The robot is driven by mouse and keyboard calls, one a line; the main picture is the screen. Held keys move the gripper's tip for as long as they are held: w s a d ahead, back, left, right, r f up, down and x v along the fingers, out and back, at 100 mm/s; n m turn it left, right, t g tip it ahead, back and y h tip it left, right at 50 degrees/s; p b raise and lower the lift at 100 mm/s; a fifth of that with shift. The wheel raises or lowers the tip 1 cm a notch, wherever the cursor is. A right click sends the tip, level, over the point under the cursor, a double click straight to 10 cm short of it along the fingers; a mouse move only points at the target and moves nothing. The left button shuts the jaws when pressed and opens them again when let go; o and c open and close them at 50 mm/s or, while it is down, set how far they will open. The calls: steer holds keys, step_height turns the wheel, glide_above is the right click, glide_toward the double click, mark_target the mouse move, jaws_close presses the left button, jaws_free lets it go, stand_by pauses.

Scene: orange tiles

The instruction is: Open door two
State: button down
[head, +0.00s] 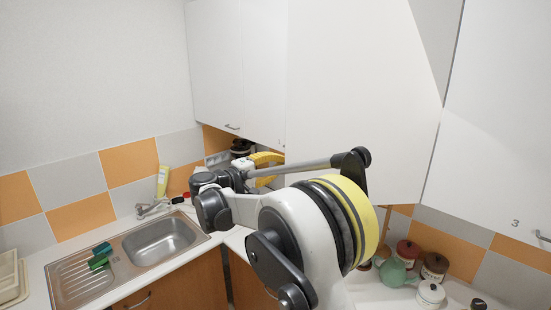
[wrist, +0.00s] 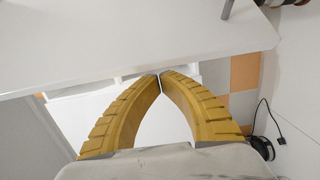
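A large white upper cabinet door panel (head: 360,80) fills the middle of the head view and stands out at an angle, with a grey gap along its right edge; no number is readable on it. A white panel (wrist: 110,40) crosses the top of the wrist view, with a metal handle (wrist: 227,8) near its right corner. My gripper (wrist: 160,78) has its yellow fingertips together with nothing visible between them, close to the panel's lower edge; contact cannot be told. In the head view my gripper (head: 267,168) is partly hidden behind my arm.
Door three (head: 490,130) is at the right and looks shut. Shut doors with a handle (head: 232,127) are at the left. Below are a sink (head: 163,240), a yellow bottle (head: 162,181), a green teapot (head: 395,272) and several jars on the counter.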

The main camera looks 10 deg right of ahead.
steer(key=shift+s+f, duration=0.1)
steer(key=shift+s, duration=0.1)
steer(key=shift+s, duration=0.1)
